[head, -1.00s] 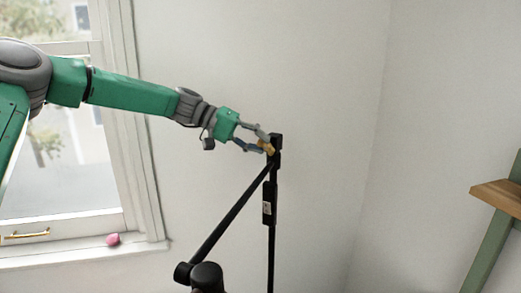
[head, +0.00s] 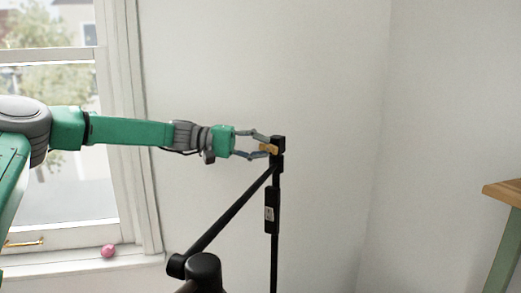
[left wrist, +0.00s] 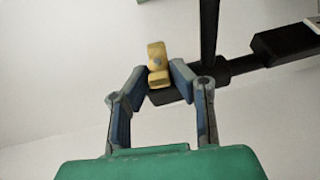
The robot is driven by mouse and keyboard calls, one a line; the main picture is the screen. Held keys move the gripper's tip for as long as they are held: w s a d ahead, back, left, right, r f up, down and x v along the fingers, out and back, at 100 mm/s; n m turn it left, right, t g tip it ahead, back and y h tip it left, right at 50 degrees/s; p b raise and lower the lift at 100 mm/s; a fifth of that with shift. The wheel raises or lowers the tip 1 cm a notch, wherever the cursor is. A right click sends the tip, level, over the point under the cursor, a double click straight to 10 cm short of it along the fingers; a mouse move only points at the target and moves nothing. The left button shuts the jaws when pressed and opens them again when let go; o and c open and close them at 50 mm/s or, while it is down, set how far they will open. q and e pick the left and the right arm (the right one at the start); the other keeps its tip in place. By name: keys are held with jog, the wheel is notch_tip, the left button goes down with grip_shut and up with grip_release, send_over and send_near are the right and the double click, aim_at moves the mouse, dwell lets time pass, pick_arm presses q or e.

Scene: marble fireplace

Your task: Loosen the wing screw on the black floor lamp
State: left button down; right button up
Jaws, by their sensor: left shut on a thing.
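The black floor lamp (head: 274,225) stands upright in the middle of the head view, with a slanted black arm meeting its pole near the top. The brass wing screw (head: 266,148) sits on the left side of the black joint at the top; it also shows in the left wrist view (left wrist: 157,62). My left gripper (head: 270,147) is shut on the wing screw, with one finger on either side of it. In the left wrist view the fingers of the left gripper (left wrist: 160,72) partly hide the joint behind. My right gripper is not in view.
A window with a white sill (head: 80,263) is at the left, with a pink ball (head: 108,251) on the sill. A wooden-topped green piece of furniture (head: 505,190) stands at the right edge. The wall behind the lamp is bare.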

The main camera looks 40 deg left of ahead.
pick_arm(q)
jog(key=shift+f, duration=0.45)
jog(key=c, duration=1.4)
grip_release()
jog(key=shift+w+r, duration=0.1)
jog(key=shift+w, duration=0.05)
jog(key=shift+r, duration=0.2)
jog(key=v, duration=1.2)
jog(key=shift+a, duration=0.1)
